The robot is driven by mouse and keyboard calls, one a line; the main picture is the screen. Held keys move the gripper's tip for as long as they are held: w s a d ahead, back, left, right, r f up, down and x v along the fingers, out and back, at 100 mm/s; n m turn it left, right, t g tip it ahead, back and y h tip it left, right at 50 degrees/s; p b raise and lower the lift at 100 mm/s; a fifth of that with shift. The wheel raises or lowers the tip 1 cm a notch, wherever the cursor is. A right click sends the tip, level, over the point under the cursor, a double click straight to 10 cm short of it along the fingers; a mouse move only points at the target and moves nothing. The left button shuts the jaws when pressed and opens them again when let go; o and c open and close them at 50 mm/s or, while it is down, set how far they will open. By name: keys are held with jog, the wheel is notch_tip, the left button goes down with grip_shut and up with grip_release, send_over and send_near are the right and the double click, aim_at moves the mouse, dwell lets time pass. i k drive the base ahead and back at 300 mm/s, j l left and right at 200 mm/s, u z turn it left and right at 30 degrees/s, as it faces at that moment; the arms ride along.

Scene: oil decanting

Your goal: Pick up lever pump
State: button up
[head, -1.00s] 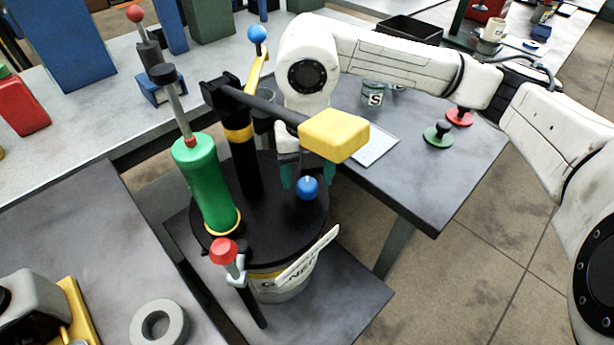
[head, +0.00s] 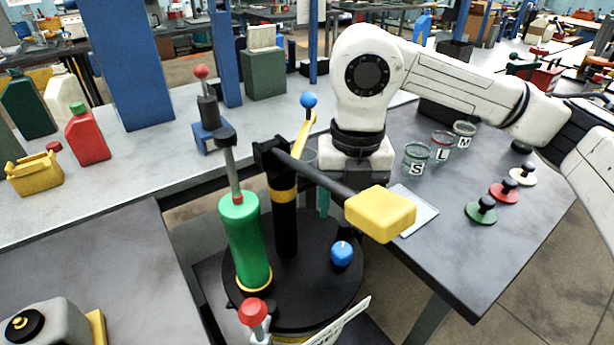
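The lever pump appears to be the black upright post (head: 284,220) with a yellow collar, standing on the round black drum lid. Its long black lever slopes right to a big yellow grip block (head: 380,213). My gripper (head: 323,203) hangs just behind the lever and is mostly hidden by it. One teal fingertip shows between the post and the block. I cannot tell whether the fingers touch the pump or how far apart they are. A blue ball knob (head: 342,253) stands on the lid below the grip block.
A green pump (head: 245,240) stands left of the post, with a red-handled tool (head: 253,312) in front. A yellow crank with a blue ball (head: 309,100) rises behind. Glass jars (head: 417,158) and coloured knobbed discs (head: 481,210) stand on the right table. A red bottle (head: 88,138) is left.

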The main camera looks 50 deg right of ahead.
aim_at(239, 210)
jog(key=k, duration=1)
